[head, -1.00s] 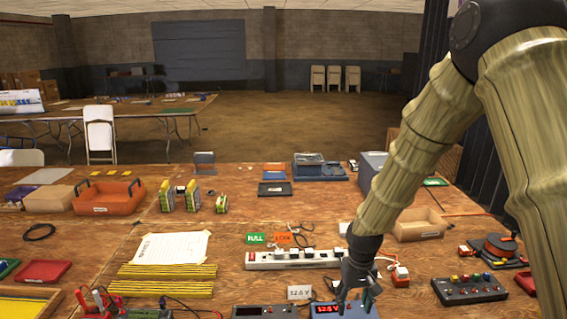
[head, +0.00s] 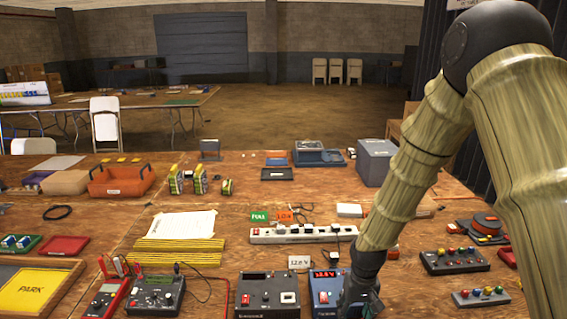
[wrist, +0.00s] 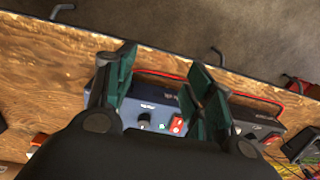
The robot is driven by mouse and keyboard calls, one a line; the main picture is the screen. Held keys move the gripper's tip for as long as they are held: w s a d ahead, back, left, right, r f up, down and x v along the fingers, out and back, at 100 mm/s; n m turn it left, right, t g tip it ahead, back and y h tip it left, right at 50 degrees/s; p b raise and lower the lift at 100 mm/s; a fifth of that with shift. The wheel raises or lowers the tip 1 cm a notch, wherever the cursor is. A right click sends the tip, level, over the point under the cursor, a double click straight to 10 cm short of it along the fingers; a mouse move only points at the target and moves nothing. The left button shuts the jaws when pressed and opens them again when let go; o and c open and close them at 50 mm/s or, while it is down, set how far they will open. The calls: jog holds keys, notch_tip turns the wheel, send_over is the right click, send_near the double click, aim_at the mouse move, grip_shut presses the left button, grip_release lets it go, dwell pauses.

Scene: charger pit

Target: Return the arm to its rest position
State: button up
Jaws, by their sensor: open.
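My gripper (head: 360,300) is low in the head view, in front of and beside the right side of a blue charger box (head: 323,290) with a lit red display. In the wrist view my gripper (wrist: 160,88) has its dark green fingers spread apart with nothing between them. The blue box (wrist: 150,115), with a black knob and a red switch, shows below and between the fingers. I cannot tell whether a finger touches it. My arm reaches down from the upper right of the head view.
A dark charger box (head: 267,297) stands left of the blue one, with two meters further left. A white power strip (head: 300,234) lies behind. Button boxes (head: 455,262) are at right. The table's front edge (wrist: 60,55) shows in the wrist view, with floor beyond.

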jog(key=s+f, duration=1.4)
jog(key=f, duration=0.1)
jog(key=s+d+f, duration=0.1)
jog(key=s+f, duration=0.2)
jog(key=s, duration=0.6)
jog(key=s+d+f, duration=0.2)
jog(key=s+f, duration=0.2)
jog(key=s, duration=0.6)
jog(key=shift+m, duration=0.4)
jog(key=shift+s+d, duration=0.1)
jog(key=shift+d, duration=0.05)
